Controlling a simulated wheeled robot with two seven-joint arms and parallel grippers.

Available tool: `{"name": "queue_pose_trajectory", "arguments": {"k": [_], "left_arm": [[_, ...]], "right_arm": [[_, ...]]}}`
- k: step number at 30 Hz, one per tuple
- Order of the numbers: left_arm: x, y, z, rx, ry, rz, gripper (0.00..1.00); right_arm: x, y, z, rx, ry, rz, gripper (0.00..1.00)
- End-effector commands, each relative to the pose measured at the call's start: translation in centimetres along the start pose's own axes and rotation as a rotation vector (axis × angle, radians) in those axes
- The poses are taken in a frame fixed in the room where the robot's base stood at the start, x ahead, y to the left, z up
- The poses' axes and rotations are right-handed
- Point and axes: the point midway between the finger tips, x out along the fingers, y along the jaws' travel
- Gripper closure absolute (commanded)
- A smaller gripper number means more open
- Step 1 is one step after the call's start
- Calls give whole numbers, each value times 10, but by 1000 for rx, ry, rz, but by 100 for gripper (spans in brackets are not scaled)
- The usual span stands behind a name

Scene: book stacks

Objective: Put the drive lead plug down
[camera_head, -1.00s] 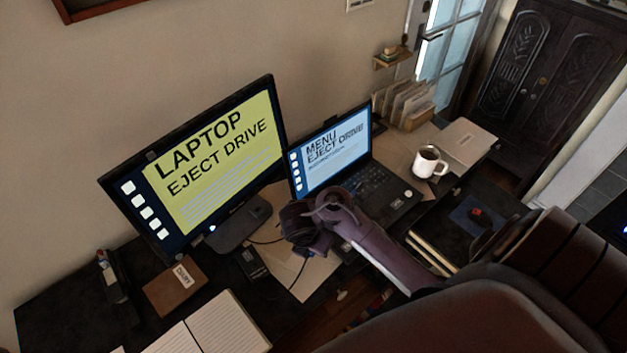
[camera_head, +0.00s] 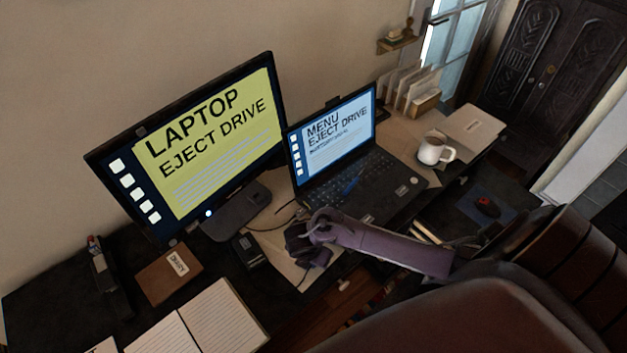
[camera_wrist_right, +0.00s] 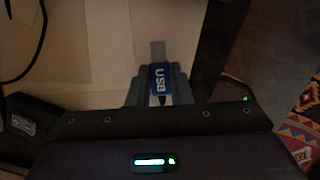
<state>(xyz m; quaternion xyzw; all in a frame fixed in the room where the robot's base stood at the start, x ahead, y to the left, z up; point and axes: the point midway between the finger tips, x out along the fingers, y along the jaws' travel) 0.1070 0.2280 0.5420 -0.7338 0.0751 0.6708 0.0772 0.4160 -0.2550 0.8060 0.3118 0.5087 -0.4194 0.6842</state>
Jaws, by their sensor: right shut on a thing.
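In the right wrist view the drive lead plug (camera_wrist_right: 158,84) is a blue piece marked USB with a grey metal end pointing away from my wrist. My right gripper (camera_wrist_right: 158,74) is shut on it, with a finger on each side. Below it is pale paper on the dark desk; I cannot tell the height of the plug above it. In the head view my right gripper (camera_head: 308,246) is just in front of the laptop (camera_head: 358,178) and hides the plug. My left gripper is not in view.
A black drive box (camera_head: 249,251) lies left of my gripper, with a dark cable nearby. A large monitor (camera_head: 205,150) stands behind. A brown diary (camera_head: 168,274), an open notebook (camera_head: 205,318) and a white mug (camera_head: 434,151) are on the desk. Pale paper (camera_head: 283,262) lies in front of the laptop.

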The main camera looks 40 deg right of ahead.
Motion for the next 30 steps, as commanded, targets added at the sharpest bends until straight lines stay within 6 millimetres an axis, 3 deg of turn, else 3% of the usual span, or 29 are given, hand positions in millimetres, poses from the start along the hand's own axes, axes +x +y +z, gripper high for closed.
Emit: {"name": "queue_pose_trajectory", "arguments": {"k": [18, 19, 23, 30], "left_arm": [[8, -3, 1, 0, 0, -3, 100], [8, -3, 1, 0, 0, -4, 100], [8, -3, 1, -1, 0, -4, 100], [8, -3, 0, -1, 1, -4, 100]], "right_arm": [[11, 0, -4, 1, 0, -1, 100], [11, 0, -4, 1, 0, -1, 79], [11, 0, -4, 0, 0, -1, 62], [11, 0, -4, 0, 0, -1, 60]]}}
